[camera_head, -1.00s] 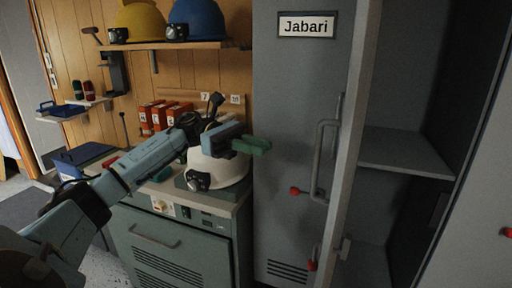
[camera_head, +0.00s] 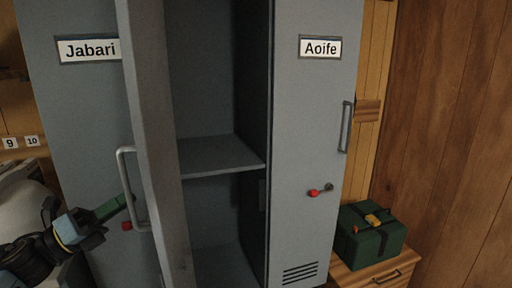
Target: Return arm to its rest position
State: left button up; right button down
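My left arm comes in at the lower left, with my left gripper (camera_head: 112,222) in front of the Jabari locker (camera_head: 75,125). A green finger part points up and right, close in the picture to the handle (camera_head: 126,165) of the open locker door (camera_head: 155,130). I cannot tell whether it touches anything or how far apart the fingers are. Nothing shows held in it. My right gripper is out of view.
The middle locker stands open, with an empty shelf (camera_head: 215,154). The Aoife locker (camera_head: 308,120) is shut, with a red-tipped latch (camera_head: 318,191). A green box (camera_head: 368,240) sits on a wooden drawer unit (camera_head: 352,276) at right. A white helmet (camera_head: 22,212) is at the left edge.

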pick_arm(q)
jog(key=s+d+f+n+t+y, duration=0.1)
jog(key=s+f+n+y, duration=0.2)
jog(key=f+n+y, duration=0.8)
jog(key=s+d+f+n+y, duration=0.1)
jog(key=s+f+n+y, duration=0.2)
jog(key=f+n+y, duration=0.9)
jog(key=s+d+f+n+g+h, duration=0.2)
jog(key=s+f+n+g+h, duration=0.3)
jog(key=s, duration=0.7)
jog(key=s+d+f+n+g+h, duration=0.1)
jog(key=s+d+f+n+g, duration=0.1)
jog(key=s+n+g, duration=0.7)
jog(key=s+a+f+m+t, duration=0.1)
jog(key=s+f, duration=0.1)
jog(key=f, duration=1.1)
jog(key=s+f+m+t, duration=0.1)
jog(key=s+f, duration=0.1)
jog(key=f, duration=1)
jog(key=s+a+f, duration=0.3)
jog(key=s+f, duration=0.4)
jog(key=s, duration=0.1)
jog(key=s+a+f+g+y, duration=0.1)
jog(key=s+a+f, duration=0.2)
jog(key=s+f, duration=0.5)
jog(key=shift+a+g, duration=0.2)
jog(key=shift+g, duration=0.1)
